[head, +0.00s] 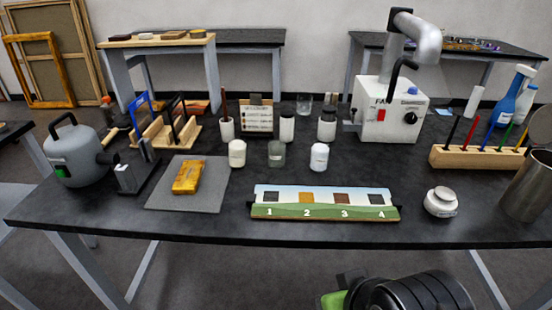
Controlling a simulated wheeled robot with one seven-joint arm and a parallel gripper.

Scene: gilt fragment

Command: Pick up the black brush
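A thin, upright black-handled tool (451,130), which looks like the black brush, stands at the left end of a wooden holder (473,160) on the right of the dark table. Red, blue, green and yellow handles stand in a row to its right. Its lower end is hidden in the holder, so I cannot see any bristles. A black ribbed part of my arm with a green piece shows at the bottom edge, in front of the table. My gripper's fingers are not in view.
A numbered strip (325,213) lies along the front of the table (230,222). A small white jar (441,202) and a metal beaker (528,187) stand in front of the holder. A white fume-arm box (388,112) stands behind left, and a blue bottle (508,97) behind right.

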